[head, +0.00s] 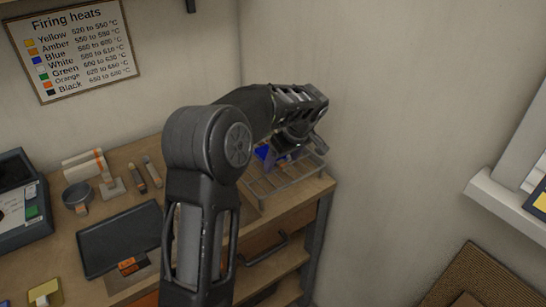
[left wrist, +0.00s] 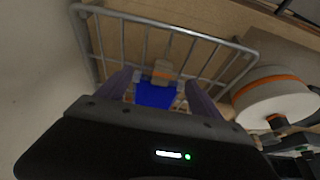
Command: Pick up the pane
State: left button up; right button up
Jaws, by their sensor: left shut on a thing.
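A blue pane (head: 264,152) is at the wire rack (head: 262,197) on the back right corner of the bench. In the left wrist view the blue pane (left wrist: 155,96) sits between the two purple-grey fingers of my left gripper (left wrist: 160,90), beside a small tan tag or block (left wrist: 162,70). My left gripper (head: 290,150) reaches down over the rack and is shut on the blue pane. In the head view my own wrist hides part of the grip. I cannot tell whether the pane still touches the rack. My right gripper is not in view.
A yellow piece (head: 45,290) lies at the front left. Walls close off the rack's back.

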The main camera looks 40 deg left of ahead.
pick_arm(q)
jog(key=shift+r, duration=0.6)
notch_tip(320, 180, up, 9)
jog(key=b, duration=0.1)
dwell(0.5)
jog(key=shift+r+p, duration=1.05)
jog(key=shift+r, duration=0.4)
